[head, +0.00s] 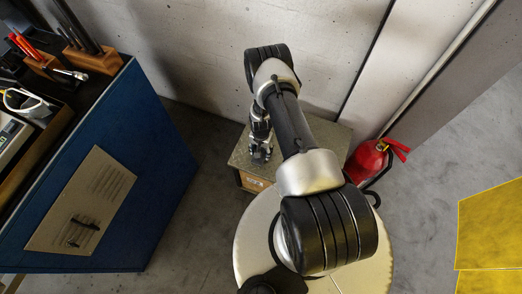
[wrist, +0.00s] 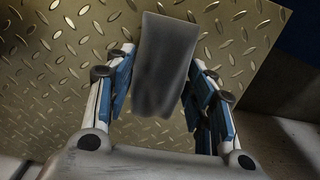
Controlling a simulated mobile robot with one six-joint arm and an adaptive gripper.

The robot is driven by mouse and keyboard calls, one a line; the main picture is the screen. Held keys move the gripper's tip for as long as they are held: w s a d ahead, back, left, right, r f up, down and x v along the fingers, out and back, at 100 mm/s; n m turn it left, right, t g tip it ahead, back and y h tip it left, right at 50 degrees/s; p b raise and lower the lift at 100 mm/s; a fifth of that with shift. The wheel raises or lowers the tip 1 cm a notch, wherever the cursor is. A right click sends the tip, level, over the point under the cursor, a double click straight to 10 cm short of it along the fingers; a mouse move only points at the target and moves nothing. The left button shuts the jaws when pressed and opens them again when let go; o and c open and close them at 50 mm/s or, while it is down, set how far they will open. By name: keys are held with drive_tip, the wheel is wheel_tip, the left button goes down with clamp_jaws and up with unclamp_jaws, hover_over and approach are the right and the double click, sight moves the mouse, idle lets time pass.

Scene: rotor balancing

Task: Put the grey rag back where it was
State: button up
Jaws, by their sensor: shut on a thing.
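The grey rag (wrist: 165,70) hangs between the two blue-padded fingers of my gripper (wrist: 162,58) in the wrist view. My gripper is shut on it. Behind the rag lies a metal diamond-plate surface (wrist: 60,75); whether the rag touches it I cannot tell. In the head view my gripper (head: 261,154) points down over the low stand with the plate top (head: 325,133), near its left part. The rag cannot be made out there.
A red fire extinguisher (head: 368,163) stands right of the stand, close to my arm. A blue workbench (head: 135,175) with tools on top is at the left. The wall (head: 190,50) is right behind the stand. Grey floor lies between bench and stand.

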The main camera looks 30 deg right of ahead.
drive_tip(key=shift+f, duration=0.2)
drive_tip(key=o, duration=0.9)
drive_tip(key=shift+o, duration=0.2)
